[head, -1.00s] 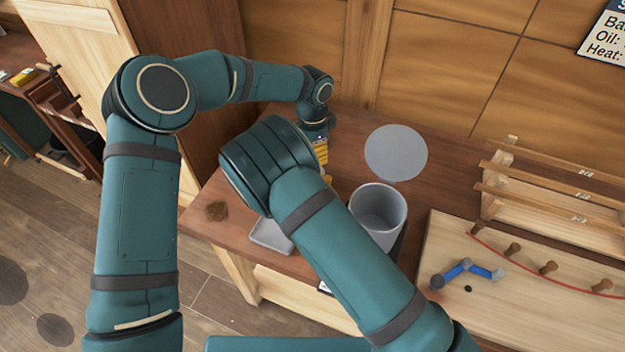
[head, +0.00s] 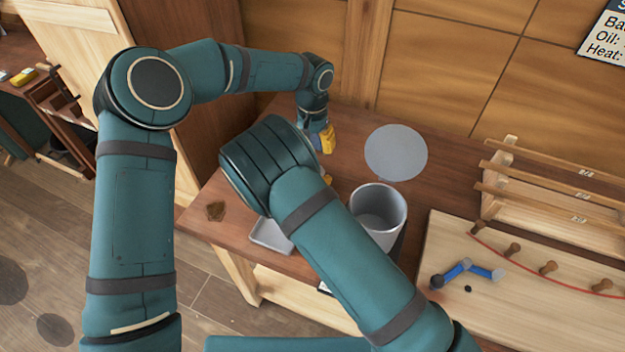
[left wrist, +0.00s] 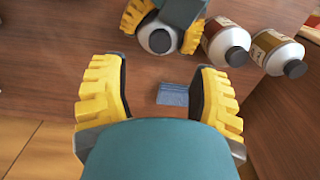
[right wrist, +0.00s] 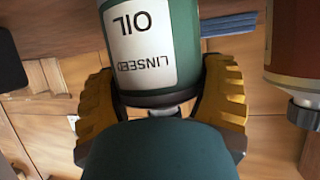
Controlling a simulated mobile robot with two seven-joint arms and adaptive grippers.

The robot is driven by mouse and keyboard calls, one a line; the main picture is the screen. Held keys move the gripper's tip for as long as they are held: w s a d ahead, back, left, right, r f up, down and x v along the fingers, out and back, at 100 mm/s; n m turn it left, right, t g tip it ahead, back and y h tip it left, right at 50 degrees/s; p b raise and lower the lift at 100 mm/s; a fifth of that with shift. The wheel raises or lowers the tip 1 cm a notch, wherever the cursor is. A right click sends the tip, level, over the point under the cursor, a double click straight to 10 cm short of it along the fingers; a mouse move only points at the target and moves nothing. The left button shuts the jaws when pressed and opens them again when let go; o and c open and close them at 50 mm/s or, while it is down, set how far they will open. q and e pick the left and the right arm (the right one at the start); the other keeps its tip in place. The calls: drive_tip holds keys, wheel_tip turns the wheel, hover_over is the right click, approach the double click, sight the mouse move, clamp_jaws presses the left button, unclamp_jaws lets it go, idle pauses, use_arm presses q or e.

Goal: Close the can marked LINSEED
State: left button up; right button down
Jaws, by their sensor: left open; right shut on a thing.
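The green LINSEED can (right wrist: 150,50) is between the fingers of my right gripper (right wrist: 165,100), which is shut on it. Its white label appears upside down in the right wrist view. My left gripper (left wrist: 155,95) is open and empty, apart from the can, above the bench. It shows in the head view (head: 325,140). In the head view my right arm hides the can. I cannot identify a loose cap.
Two capped bottles (left wrist: 228,42) (left wrist: 278,52) stand beside the can. A grey bin (head: 378,212), a grey disc (head: 396,153), a tray (head: 270,235) and a wooden rack (head: 550,185) are in the head view.

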use_arm(q)
drive_tip(key=shift+f, duration=0.1)
drive_tip(key=shift+f, duration=3.9)
clamp_jaws()
